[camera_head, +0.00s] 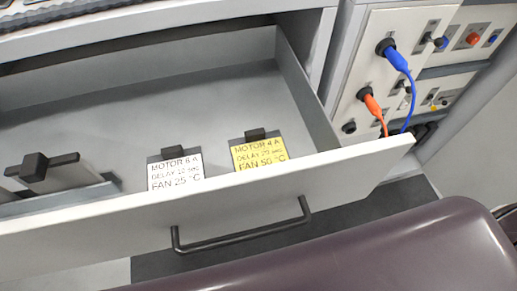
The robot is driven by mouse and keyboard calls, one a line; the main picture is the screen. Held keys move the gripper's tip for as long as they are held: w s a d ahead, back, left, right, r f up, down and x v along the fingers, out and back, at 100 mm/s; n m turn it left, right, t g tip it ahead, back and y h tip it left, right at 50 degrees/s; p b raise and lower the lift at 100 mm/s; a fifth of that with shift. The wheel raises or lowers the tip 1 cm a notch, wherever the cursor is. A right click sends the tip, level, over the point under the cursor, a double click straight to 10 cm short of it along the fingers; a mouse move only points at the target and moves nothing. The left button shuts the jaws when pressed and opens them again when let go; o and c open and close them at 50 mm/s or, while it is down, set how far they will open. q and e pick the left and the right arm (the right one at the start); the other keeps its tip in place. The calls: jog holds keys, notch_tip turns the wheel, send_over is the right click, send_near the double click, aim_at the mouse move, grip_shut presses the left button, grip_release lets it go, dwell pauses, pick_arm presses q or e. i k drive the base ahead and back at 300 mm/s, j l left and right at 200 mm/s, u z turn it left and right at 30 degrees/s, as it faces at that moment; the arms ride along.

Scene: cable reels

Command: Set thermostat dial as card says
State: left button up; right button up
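An open drawer (100,231) holds two cards. The white card (175,173) reads "MOTOR 6 A", a delay line too small to read surely, and "FAN 25 °C". The yellow card (260,154) to its right reads "MOTOR 4 A", a blurred delay line and "FAN 50 °C". Each card stands in a dark clip, near the drawer's front. I cannot pick out a thermostat dial in this view. Neither of my grippers shows.
The drawer front has a dark bar handle (243,238). At the left inside is a grey plate with a dark knob (34,167). A panel at the right carries a blue plug (395,56), an orange plug (372,106) and several small controls. A dark purple rounded surface (400,250) fills the lower right.

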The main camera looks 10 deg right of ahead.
aim_at(404, 104)
jog(key=k+l+z, duration=0.15)
jog(key=z, duration=0.35)
jog(key=k+l+z, duration=0.2)
jog(key=z, duration=0.3)
jog(key=k+l+z, duration=0.15)
jog(key=l+z, duration=0.2)
jog(key=z, duration=0.15)
